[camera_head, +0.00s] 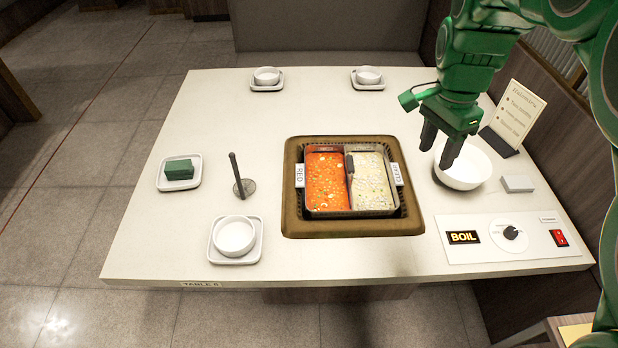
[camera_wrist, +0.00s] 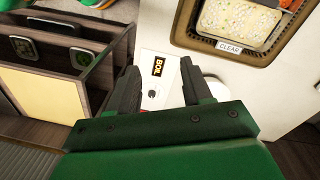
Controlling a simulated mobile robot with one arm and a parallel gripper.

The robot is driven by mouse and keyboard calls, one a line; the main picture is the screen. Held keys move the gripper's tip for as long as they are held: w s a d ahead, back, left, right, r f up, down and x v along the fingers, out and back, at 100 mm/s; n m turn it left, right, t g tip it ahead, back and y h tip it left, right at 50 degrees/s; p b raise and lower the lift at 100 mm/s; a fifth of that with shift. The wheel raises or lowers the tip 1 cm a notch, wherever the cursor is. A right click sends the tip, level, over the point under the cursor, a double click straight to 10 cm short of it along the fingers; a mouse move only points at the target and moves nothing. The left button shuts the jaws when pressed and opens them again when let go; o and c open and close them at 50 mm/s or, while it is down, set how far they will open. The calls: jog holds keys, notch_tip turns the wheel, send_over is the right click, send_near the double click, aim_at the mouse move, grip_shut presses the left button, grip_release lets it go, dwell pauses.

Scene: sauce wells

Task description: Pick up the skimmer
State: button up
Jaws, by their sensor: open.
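The skimmer (camera_head: 243,188) appears to be the tool left of the hot pot in the head view. Its flat round head rests on the table and its thin dark handle stands up, tilted slightly left. My green gripper (camera_head: 439,147) is on the right, above the table near the white bowl (camera_head: 466,180), far from the skimmer. In the wrist view, my gripper (camera_wrist: 159,68) has its two dark fingers apart with nothing between them. The skimmer does not show in the wrist view.
The divided pot has red broth (camera_head: 326,182) left and clear broth (camera_head: 374,182) right; a dark handle (camera_head: 350,164) shows at its divider. A small dish (camera_head: 234,236) and a plate with green blocks (camera_head: 180,170) flank the skimmer. A card stand (camera_head: 514,118) and control panel (camera_head: 510,238) are right.

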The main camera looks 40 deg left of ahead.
jog(key=a+f, duration=0.2)
jog(key=a, duration=0.8)
jog(key=m+y, duration=0.1)
jog(key=m, duration=0.2)
send_over(236, 169)
jog(key=w, duration=0.1)
jog(key=shift+t, duration=0.3)
jog(key=f, duration=1)
jog(key=shift+a+f, duration=0.2)
jog(key=shift+f, duration=0.1)
jog(key=shift+s+a+f, duration=0.1)
jog(key=shift+s+a, duration=0.05)
jog(key=shift+s, duration=0.05)
jog(key=shift+f, duration=0.3)
jog(key=shift+s+f, duration=0.1)
jog(key=shift+f, duration=3.4)
jog(key=shift+c, duration=0.4)
